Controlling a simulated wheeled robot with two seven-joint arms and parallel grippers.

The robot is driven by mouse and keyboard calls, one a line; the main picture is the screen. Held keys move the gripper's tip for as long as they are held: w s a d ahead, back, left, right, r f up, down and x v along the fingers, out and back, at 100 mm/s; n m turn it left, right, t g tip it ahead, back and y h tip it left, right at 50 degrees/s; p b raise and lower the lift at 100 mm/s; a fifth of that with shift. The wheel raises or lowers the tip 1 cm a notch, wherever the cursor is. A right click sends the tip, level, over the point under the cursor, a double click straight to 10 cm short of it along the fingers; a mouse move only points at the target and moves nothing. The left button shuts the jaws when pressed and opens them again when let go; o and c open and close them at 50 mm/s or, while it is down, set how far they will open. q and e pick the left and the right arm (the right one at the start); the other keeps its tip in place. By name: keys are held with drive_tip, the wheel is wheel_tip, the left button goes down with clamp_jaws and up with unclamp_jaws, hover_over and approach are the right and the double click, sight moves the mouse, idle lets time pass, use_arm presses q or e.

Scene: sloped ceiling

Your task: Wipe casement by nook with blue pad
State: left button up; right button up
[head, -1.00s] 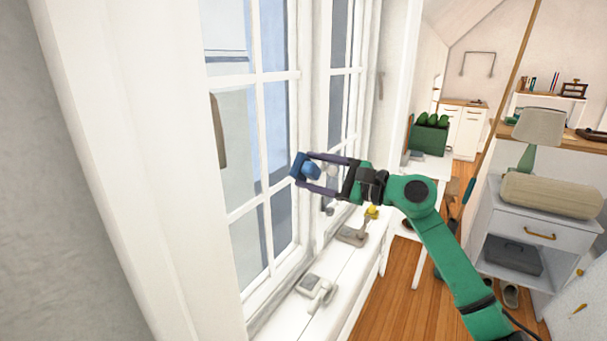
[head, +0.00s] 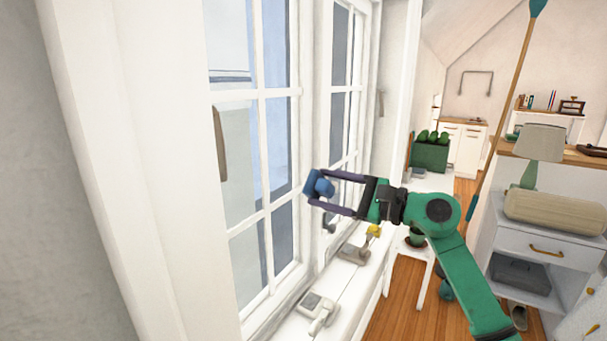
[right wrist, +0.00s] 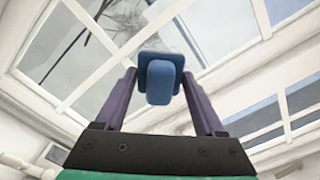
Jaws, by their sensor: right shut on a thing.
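The white casement window (head: 264,206) with several panes fills the left and middle of the head view, and it also shows behind the pad in the right wrist view (right wrist: 92,42). My right gripper (head: 322,188) is shut on the blue pad (head: 312,183). In the right wrist view the pad (right wrist: 160,78) sits between the two purple fingertips. In the head view the pad is in front of the frame post between the two window parts. I cannot tell whether it touches. My left gripper is not in view.
Grey window hardware (head: 317,309) and a grey piece (head: 355,253) lie along the white sill. A yellow thing (head: 374,230) is by the sill. A white drawer unit (head: 540,245) with a beige roll (head: 553,211) and a lamp (head: 538,143) stand at right. Wooden floor lies between.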

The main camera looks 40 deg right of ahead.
drive_tip(key=shift+x, duration=3.7)
drive_tip(key=shift+w+a, duration=0.15)
drive_tip(key=shift+w, duration=0.4)
